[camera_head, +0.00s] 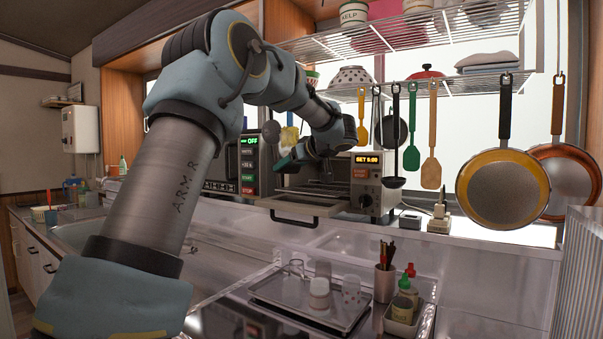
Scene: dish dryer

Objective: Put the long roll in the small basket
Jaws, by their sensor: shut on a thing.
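My gripper (288,162) is at the end of my arm, in front of the toaster oven (367,180) and above its lowered door (300,205). It is small in the view and partly hidden by my wrist. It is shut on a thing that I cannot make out. I cannot pick out the long roll in this view. I cannot clearly identify the small basket either.
A metal tray (264,291) with glasses and cups is at the lower middle. A pen cup (385,283) and a bin with sauce bottles (404,319) stand right of it. Utensils and pans (503,190) hang from the wire shelf (460,75). A sink (100,235) is at left.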

